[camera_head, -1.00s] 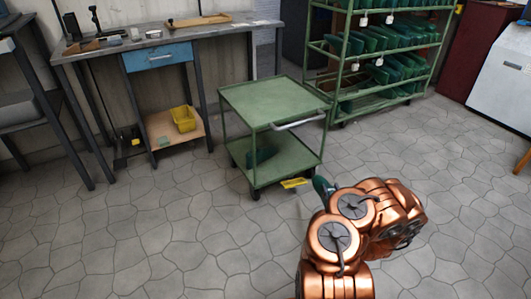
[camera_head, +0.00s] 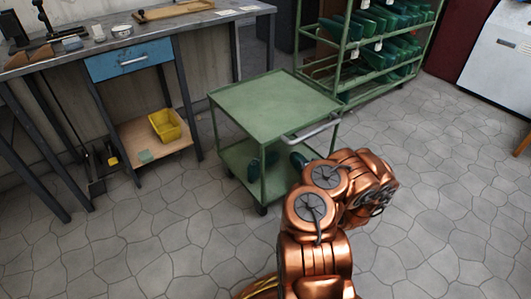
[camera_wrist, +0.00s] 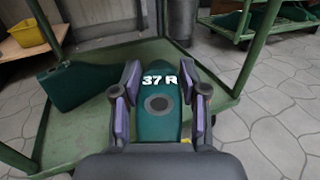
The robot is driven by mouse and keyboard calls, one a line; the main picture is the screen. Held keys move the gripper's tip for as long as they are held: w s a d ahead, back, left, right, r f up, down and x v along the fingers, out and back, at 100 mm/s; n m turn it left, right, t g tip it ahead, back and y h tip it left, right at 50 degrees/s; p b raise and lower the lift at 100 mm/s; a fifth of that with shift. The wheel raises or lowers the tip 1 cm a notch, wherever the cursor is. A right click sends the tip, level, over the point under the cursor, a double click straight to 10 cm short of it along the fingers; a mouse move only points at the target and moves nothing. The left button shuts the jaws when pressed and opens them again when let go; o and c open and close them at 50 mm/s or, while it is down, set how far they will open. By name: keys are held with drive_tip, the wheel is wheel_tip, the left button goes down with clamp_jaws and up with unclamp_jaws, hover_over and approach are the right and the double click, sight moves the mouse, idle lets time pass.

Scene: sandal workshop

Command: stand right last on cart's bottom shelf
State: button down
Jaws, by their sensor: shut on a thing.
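My gripper (camera_wrist: 158,88) is shut on a dark green last marked "37 R" (camera_wrist: 157,125), with one finger on each side. The head view shows part of this right last (camera_head: 298,160) beyond my arm, which hides the gripper there. The green cart (camera_head: 270,105) has a bottom shelf (camera_head: 238,153), and the held last is over or at this shelf's near right side. I cannot tell whether it touches the shelf. A second green last (camera_wrist: 75,88) is on the shelf to its left, apart from it; it also shows in the head view (camera_head: 255,168).
Cart posts rise close to my gripper, and the top shelf is above. A green rack (camera_head: 345,60) with several lasts stands behind right. A workbench (camera_head: 125,45) with a yellow bin (camera_head: 165,125) below is at left. The floor in front is clear.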

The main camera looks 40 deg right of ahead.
drive_tip(key=w+d+f+b, duration=0.1)
drive_tip(key=w+b, duration=0.2)
drive_tip(key=w, duration=0.2)
drive_tip(key=w+d+f+b, duration=0.2)
drive_tip(key=w+b, duration=0.1)
drive_tip(key=w, duration=0.2)
drive_tip(key=w+d+f+b, duration=0.1)
drive_tip(key=w+f+b, duration=0.1)
drive_tip(key=w+b, duration=0.2)
drive_tip(key=shift+x, duration=1)
drive_tip(key=shift+w+a, duration=0.15)
drive_tip(key=shift+a, duration=0.05)
drive_tip(key=c, duration=0.6)
unclamp_jaws()
